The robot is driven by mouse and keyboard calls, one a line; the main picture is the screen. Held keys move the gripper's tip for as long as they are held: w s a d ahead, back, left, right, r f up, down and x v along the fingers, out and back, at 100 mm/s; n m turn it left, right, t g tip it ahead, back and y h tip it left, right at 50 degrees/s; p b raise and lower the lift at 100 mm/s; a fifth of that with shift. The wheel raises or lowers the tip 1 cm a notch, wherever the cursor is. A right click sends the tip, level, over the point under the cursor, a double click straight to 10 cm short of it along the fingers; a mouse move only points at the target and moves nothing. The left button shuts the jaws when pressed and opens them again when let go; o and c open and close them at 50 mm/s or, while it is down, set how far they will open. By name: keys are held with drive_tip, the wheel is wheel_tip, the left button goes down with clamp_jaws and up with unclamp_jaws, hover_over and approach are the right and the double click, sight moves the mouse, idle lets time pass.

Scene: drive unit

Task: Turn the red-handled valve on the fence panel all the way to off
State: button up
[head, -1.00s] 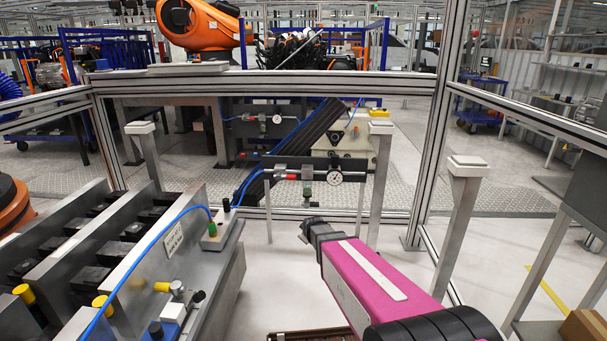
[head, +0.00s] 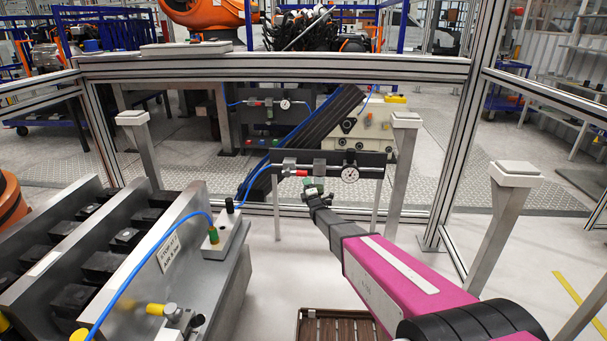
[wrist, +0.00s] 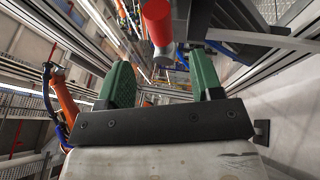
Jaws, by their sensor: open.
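The fence panel (head: 371,160) is a dark plate in the middle of the head view. It carries a round white gauge (head: 350,174) and a valve with a small red handle (head: 298,172) at its left part. My gripper (head: 313,184) has green fingers and is just below and to the right of the handle in the head view. In the wrist view, the red handle (wrist: 157,22) stands at the top, beyond the fingertips of my open gripper (wrist: 161,62). Nothing is between the fingers, and I see no contact.
A blue hose (head: 258,181) runs from the panel to the grey fixture (head: 195,226) on the left. White-capped posts (head: 407,121) stand on both sides. A second, similar panel (head: 272,103) is farther back. A brown slatted crate (head: 303,322) is below my arm.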

sight(301, 173)
drive_tip(key=x, duration=1)
drive_tip(key=shift+s, duration=0.1)
clamp_jaws()
